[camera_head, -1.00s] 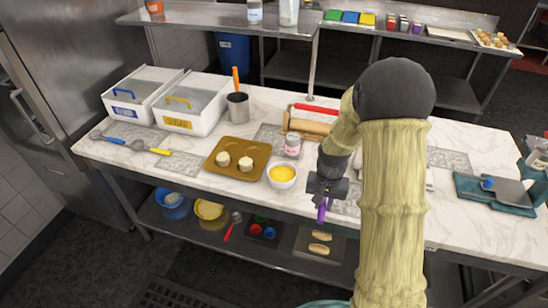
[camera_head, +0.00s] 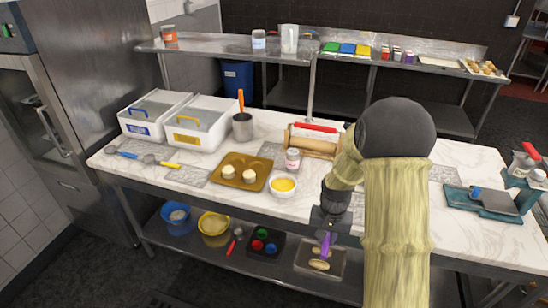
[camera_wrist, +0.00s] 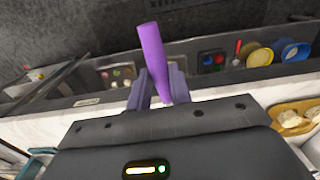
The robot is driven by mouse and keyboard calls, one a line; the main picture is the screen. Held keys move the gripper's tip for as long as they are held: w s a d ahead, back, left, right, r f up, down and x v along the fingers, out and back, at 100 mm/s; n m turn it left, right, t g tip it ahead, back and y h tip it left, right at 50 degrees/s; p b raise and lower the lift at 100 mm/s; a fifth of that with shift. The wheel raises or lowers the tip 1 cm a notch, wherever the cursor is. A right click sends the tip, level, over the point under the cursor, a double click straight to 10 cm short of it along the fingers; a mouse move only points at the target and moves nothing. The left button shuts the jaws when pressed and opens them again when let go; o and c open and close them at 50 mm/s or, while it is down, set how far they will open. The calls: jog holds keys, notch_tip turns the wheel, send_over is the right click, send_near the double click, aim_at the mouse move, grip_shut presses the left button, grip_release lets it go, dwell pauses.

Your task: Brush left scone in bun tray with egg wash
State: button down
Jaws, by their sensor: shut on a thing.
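My gripper (camera_head: 327,230) is shut on a purple-handled tool (camera_head: 326,245). In the wrist view my gripper (camera_wrist: 156,88) has the purple handle (camera_wrist: 151,50) between its fingers; the tool's other end is hidden, so I cannot tell if it is a brush. It is by the counter's front edge, to the right of and nearer than a white bowl of yellow egg wash (camera_head: 283,184). The brown bun tray (camera_head: 240,160) lies left of the bowl. It holds the left scone (camera_head: 228,172) and a right scone (camera_head: 249,176), both pale. The tray also shows in the wrist view (camera_wrist: 285,108).
A jar (camera_head: 292,160) stands behind the bowl and a rolling pin (camera_head: 310,147) lies farther back. A metal pot (camera_head: 242,127) and white bins (camera_head: 195,128) stand behind the tray. Yellow- and blue-handled utensils lie left. The lower shelf holds bowls and trays.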

jog(key=shift+s, duration=0.2)
notch_tip(320, 180, down, 14)
jog(key=n, duration=0.3)
jog(key=shift+s, duration=0.15)
jog(key=shift+f, duration=0.1)
jog(key=shift+a, duration=0.15)
